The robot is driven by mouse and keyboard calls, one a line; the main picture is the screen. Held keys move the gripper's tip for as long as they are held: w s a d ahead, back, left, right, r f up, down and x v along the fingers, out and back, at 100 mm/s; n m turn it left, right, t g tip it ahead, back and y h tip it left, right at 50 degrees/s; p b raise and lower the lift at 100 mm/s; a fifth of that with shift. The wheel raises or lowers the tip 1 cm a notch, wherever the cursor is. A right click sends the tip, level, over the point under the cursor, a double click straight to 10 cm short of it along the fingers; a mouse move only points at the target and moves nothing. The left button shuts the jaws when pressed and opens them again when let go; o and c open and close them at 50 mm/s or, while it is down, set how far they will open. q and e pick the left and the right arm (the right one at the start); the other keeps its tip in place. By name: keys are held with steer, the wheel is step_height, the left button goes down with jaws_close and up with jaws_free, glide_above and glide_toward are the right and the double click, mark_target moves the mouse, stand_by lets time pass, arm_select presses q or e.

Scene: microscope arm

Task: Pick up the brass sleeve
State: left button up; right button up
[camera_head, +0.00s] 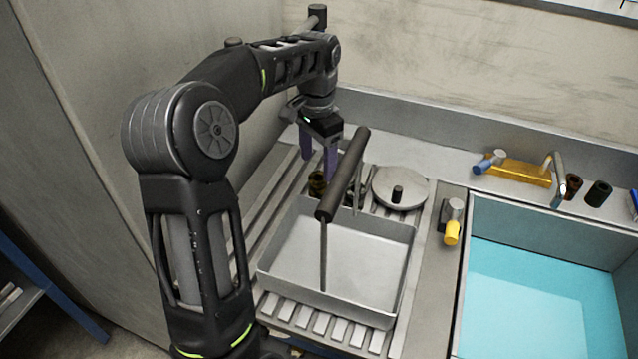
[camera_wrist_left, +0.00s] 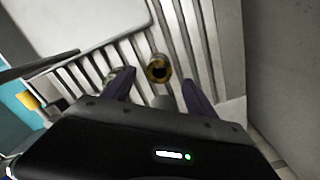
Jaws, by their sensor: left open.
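The brass sleeve (camera_head: 317,184) is a small dark-gold ring standing on the slatted drainboard, just behind the grey tray. In the left wrist view the brass sleeve (camera_wrist_left: 158,68) shows from above as a gold ring with a dark hole, lying ahead of the gap between the fingers. My left gripper (camera_head: 320,165) points down with its purple fingers apart, close to the sleeve. In the left wrist view the left gripper (camera_wrist_left: 157,84) is open with nothing between its fingers. My right gripper is in neither view.
A grey tray (camera_head: 278,262) stands on the drainboard, with a dark-handled tool (camera_head: 343,175) above it. A round lid (camera_head: 400,174) lies behind right. A sink basin with blue water (camera_head: 535,315) is at right. A wall (camera_head: 210,60) rises on the left.

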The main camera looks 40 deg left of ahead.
mark_target(318, 177)
arm_select(q)
steer(key=shift+f, duration=1.25)
steer(key=shift+f, duration=0.1)
steer(key=shift+f+p, duration=0.3)
steer(key=shift+p, duration=0.1)
step_height(318, 177, down, 4)
steer(key=shift+f+p, duration=0.2)
steer(key=shift+p, duration=0.35)
steer(key=shift+d, duration=0.1)
steer(key=shift+c, duration=0.6)
jaws_close()
